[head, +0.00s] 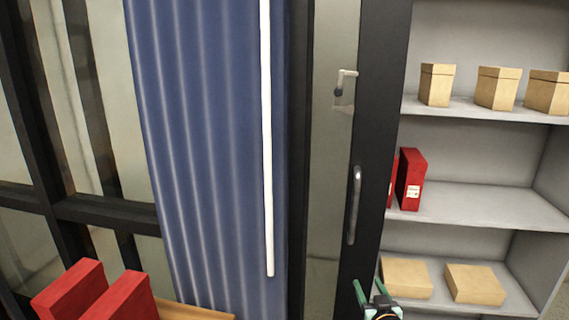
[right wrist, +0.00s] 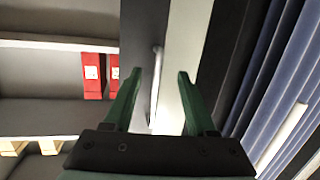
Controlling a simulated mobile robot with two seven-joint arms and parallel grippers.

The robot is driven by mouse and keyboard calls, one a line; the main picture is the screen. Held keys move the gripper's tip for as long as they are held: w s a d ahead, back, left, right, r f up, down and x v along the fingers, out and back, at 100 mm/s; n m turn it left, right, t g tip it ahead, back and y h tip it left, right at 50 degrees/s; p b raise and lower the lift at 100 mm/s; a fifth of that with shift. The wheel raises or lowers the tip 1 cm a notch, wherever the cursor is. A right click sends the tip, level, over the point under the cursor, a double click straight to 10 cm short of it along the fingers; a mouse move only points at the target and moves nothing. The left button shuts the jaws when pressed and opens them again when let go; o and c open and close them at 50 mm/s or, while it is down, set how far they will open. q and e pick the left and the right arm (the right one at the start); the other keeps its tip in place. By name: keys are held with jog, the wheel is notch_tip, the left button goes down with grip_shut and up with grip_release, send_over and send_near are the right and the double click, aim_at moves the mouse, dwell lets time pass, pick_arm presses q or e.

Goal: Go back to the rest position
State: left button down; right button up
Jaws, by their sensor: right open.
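My right gripper (head: 370,292) is at the bottom of the head view, in front of the dark cabinet door edge and left of the lowest shelf. Its two green fingers are apart with nothing between them. In the right wrist view the open fingers (right wrist: 160,74) point toward the door's grey vertical handle (right wrist: 157,80), which shows between them; the distance to it cannot be told. My left gripper is not in view.
Grey shelves (head: 490,204) at right hold tan boxes (head: 437,85) and red boxes (head: 411,180). The glass door (head: 332,150) has a handle (head: 354,205). A blue curtain (head: 205,130) hangs at centre left. More red boxes (head: 70,289) stand at lower left.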

jog(key=s+a+f+n+g+y, duration=0.1)
jog(key=s+f+g, duration=0.1)
jog(key=s+f, duration=0.6)
jog(key=s+a+f+g, duration=0.1)
jog(key=s+f, duration=0.4)
jog(key=s, duration=0.5)
jog(key=s+a+f+g, duration=0.2)
jog(key=s, duration=0.7)
jog(key=s+a+f+g+y, duration=0.1)
jog(key=s+a+f+g, duration=0.1)
jog(key=s, duration=0.8)
jog(key=shift+s+a+n+y, duration=0.25)
jog(key=shift+a+n+y, duration=0.05)
jog(key=shift+a+n, duration=0.15)
